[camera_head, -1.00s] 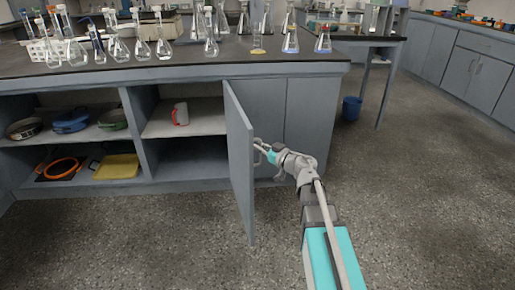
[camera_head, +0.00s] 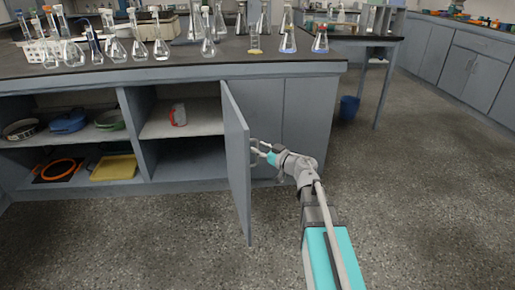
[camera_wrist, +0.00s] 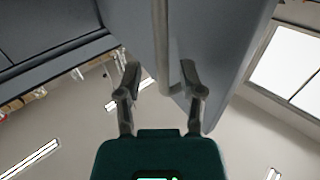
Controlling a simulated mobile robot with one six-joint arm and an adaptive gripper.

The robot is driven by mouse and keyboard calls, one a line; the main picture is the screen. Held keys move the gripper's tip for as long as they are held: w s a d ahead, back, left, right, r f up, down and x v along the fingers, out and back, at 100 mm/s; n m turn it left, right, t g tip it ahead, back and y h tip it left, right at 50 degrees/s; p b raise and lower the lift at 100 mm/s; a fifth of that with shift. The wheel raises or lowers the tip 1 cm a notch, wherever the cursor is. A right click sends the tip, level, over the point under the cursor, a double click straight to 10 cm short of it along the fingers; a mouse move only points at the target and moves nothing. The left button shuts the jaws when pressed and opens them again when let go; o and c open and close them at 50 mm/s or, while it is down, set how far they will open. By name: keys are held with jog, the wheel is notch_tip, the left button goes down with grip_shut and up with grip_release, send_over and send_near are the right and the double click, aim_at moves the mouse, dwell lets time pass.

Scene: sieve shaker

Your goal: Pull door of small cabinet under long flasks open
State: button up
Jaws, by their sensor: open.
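The grey cabinet door (camera_head: 236,160) stands swung wide open, its edge pointing toward me, below the bench with the long flasks (camera_head: 207,38). Its inside shelf holds a white and red mug (camera_head: 178,115). My gripper (camera_head: 258,150) is at the right-hand face of the door, by the handle. In the wrist view the door panel (camera_wrist: 222,40) fills the upper right, and the bar handle (camera_wrist: 161,45) runs down between the two open fingers (camera_wrist: 160,82). I cannot tell whether a finger touches the handle.
Open shelves on the left hold pans and a yellow tray (camera_head: 114,167). Glassware crowds the benchtop (camera_head: 170,66). A closed cabinet front (camera_head: 305,122) is right of the door. A blue bin (camera_head: 349,107) stands farther right. The floor (camera_head: 420,200) to the right is clear.

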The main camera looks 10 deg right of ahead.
jog(key=v, duration=1.1)
dwell(0.3)
